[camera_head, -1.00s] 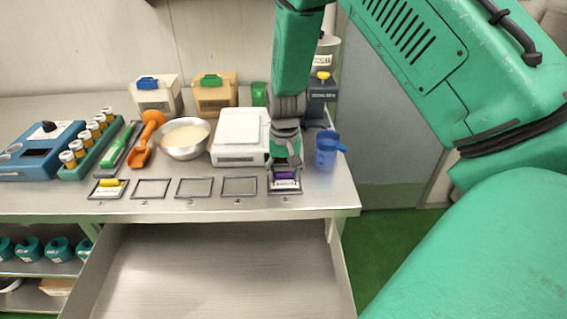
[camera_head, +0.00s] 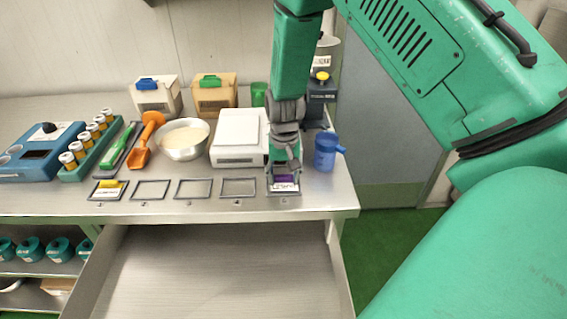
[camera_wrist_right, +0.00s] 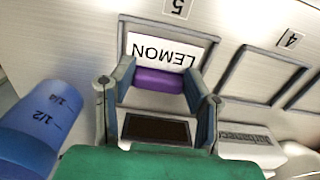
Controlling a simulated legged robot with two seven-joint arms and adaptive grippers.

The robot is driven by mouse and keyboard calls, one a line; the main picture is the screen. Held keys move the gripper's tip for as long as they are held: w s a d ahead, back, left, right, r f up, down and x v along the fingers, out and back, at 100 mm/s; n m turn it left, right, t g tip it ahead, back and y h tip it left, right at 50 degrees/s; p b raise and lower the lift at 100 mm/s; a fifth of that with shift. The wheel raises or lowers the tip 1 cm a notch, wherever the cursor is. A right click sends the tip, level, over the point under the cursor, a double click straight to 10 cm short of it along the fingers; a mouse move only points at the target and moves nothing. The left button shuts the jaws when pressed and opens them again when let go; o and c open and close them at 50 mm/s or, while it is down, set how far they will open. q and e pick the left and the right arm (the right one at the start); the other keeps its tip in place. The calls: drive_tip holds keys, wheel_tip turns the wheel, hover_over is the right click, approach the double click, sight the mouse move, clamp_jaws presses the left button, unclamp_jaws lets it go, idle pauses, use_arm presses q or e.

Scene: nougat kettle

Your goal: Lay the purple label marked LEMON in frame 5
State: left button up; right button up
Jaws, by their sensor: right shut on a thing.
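The purple label marked LEMON (camera_wrist_right: 160,52) shows in the right wrist view with its white face and purple grip. It also shows in the head view (camera_head: 284,184). My right gripper (camera_wrist_right: 158,84) is shut on the purple grip, one finger at each end. The label is over frame 5 (camera_wrist_right: 122,86), whose dark border shows around it; I cannot tell whether it touches the surface inside. In the head view my right gripper (camera_head: 285,172) points down at the rightmost frame. My left gripper is in neither view.
Frame 4 (camera_head: 239,195) is empty, to the left of frame 5. A yellow label (camera_head: 110,185) lies in the leftmost frame. A blue measuring cup (camera_head: 325,152) stands close on the right. A white scale (camera_head: 239,158) stands behind, left of my arm.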

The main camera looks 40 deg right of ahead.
idle(0.4)
drive_tip(key=o, duration=1.6)
drive_tip(key=shift+o, duration=0.2)
drive_tip(key=shift+r+p, duration=3.45)
drive_tip(key=shift+r, duration=0.05)
drive_tip(key=shift+f, duration=0.1)
